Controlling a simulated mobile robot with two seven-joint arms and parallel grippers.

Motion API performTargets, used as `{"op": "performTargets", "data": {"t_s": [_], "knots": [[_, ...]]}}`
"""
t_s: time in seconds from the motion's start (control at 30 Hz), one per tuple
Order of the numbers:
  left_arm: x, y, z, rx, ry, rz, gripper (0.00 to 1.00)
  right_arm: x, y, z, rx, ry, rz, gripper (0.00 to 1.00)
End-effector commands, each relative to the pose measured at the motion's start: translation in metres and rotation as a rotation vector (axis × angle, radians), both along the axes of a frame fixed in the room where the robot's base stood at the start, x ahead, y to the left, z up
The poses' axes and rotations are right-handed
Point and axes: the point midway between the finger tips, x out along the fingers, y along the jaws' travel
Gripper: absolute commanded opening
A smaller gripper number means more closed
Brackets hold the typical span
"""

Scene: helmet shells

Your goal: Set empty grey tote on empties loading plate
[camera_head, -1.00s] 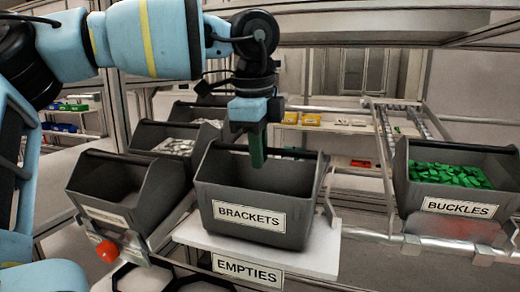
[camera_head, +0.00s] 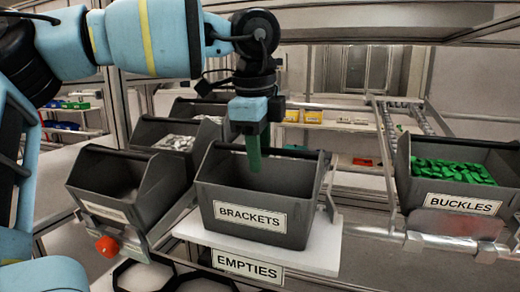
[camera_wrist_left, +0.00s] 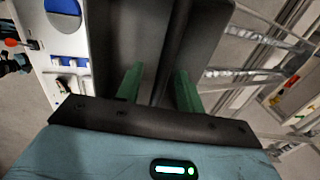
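The grey tote labelled BRACKETS (camera_head: 285,232) sits upright on the white loading plate (camera_head: 318,256), which bears the EMPTIES label (camera_head: 247,267). The visible part of its inside looks empty. My left gripper (camera_head: 257,150) points down over the tote's rear part, its green fingertips below the rim level. In the left wrist view, the two green fingers (camera_wrist_left: 159,92) stand apart, with dark grey tote surface (camera_wrist_left: 214,45) below and between them. I see no clear contact of both fingers with a wall. My right gripper is out of view.
Another grey tote (camera_head: 150,207) stands close on the left, with a red-orange knob (camera_head: 107,246) below it. More totes stand behind. The BUCKLES tote (camera_head: 410,180), holding green parts, stands on the right. A rail (camera_head: 375,235) lies between it and the plate.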

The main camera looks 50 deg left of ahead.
Motion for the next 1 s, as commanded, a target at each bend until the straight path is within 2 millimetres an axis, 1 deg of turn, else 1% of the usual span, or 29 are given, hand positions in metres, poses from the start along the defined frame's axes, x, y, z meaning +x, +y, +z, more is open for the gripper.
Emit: {"op": "performTargets", "data": {"t_s": [0.3,0.37,0.47,0.7,0.83,1.0], "knots": [[0.000,0.000,0.000,0.000,0.001,0.000,0.37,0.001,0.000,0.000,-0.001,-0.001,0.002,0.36],[-0.001,-0.001,0.007,0.002,-0.001,0.001,0.37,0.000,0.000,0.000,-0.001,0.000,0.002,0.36],[-0.003,-0.002,0.021,0.002,-0.003,0.002,0.37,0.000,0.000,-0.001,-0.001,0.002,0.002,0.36],[-0.010,-0.005,0.059,0.001,-0.002,0.003,0.37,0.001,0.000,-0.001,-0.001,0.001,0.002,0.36],[-0.012,-0.007,0.071,0.001,0.000,0.001,0.37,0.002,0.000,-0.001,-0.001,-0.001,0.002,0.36],[-0.013,-0.007,0.077,0.000,0.000,0.001,0.37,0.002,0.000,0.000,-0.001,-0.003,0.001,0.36]]}}
